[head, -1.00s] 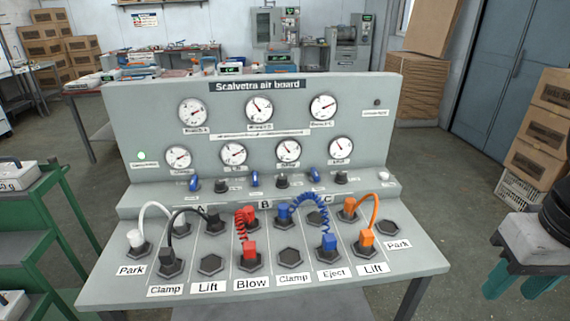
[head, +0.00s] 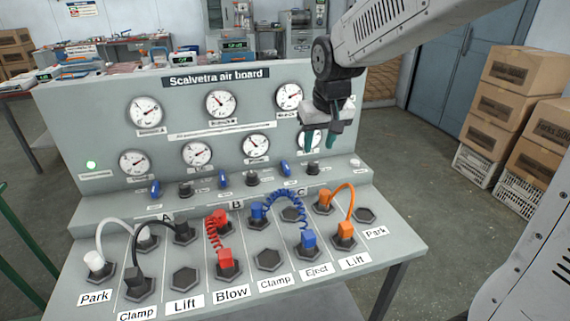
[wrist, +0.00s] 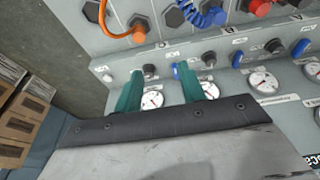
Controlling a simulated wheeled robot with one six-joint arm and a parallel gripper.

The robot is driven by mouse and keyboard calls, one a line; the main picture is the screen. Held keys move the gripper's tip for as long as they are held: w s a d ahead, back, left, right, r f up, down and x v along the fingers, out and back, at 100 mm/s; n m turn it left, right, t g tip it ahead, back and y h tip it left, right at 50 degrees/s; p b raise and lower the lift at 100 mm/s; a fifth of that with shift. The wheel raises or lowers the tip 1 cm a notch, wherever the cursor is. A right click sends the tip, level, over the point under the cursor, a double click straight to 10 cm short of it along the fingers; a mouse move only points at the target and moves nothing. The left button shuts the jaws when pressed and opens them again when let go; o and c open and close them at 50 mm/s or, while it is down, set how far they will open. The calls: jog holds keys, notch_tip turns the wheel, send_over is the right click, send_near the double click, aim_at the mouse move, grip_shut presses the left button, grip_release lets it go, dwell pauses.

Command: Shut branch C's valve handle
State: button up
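Branch C's blue valve handle (head: 286,168) stands on the ledge of the grey air board, up and left of the letter C. It points roughly up and away from the ledge, much like the other two blue handles. In the wrist view the blue handle (wrist: 175,73) shows close to the right finger, partly hidden by it. My gripper (head: 319,141) has teal fingers, spread apart and empty. In the head view it hangs above and to the right of the handle, in front of a lower gauge. The wrist view also shows my gripper (wrist: 160,70) open; I see no contact with the handle.
A black knob (wrist: 149,71) sits beside the handle, between the fingers in the wrist view. Blue handles of branch B (head: 224,177) and branch A (head: 154,189) stand to the left. Coiled blue (head: 285,196) and orange (head: 345,188) hoses arch over the front panel.

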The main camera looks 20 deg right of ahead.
jog(key=t, duration=0.1)
send_near(286, 165)
jog(key=f, duration=0.1)
jog(key=x, duration=0.8)
jog(key=shift+w+f, duration=0.1)
jog(key=shift+w, duration=0.25)
grip_shut()
